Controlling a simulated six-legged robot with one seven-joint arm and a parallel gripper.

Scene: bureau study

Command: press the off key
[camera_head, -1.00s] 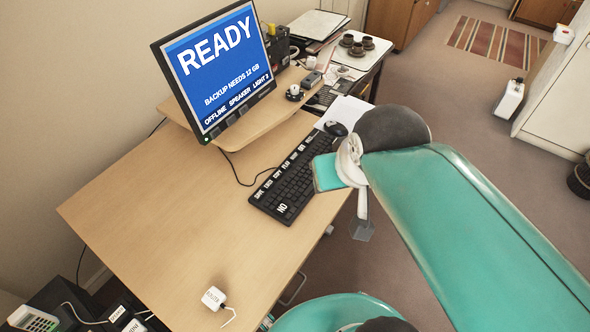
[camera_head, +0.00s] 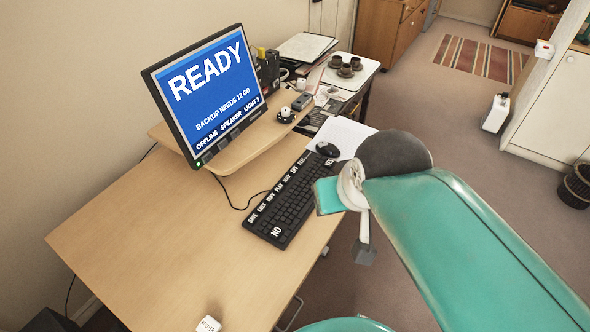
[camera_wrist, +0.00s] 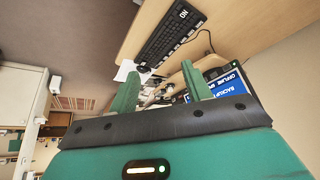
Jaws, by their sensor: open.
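The black keyboard (camera_head: 285,205) lies along the right edge of the wooden desk. Its upper-left edge carries a row of white-labelled keys; SAVE and COPY read near one end, but I cannot surely pick out the off key. Large NO and YES keys sit at opposite ends. In the wrist view the keyboard (camera_wrist: 170,42) is at the top, beyond the fingers. My gripper (camera_wrist: 160,69) has its two green fingers apart, with nothing held between them. In the head view my teal arm and wrist are at the keyboard's right, hiding little of it.
A monitor (camera_head: 208,90) reading READY stands on a raised shelf (camera_head: 245,142) behind the keyboard. A mouse (camera_head: 327,149) and paper (camera_head: 345,136) lie at its far end. A small white box (camera_head: 208,324) is at the near desk edge. The left desktop is clear.

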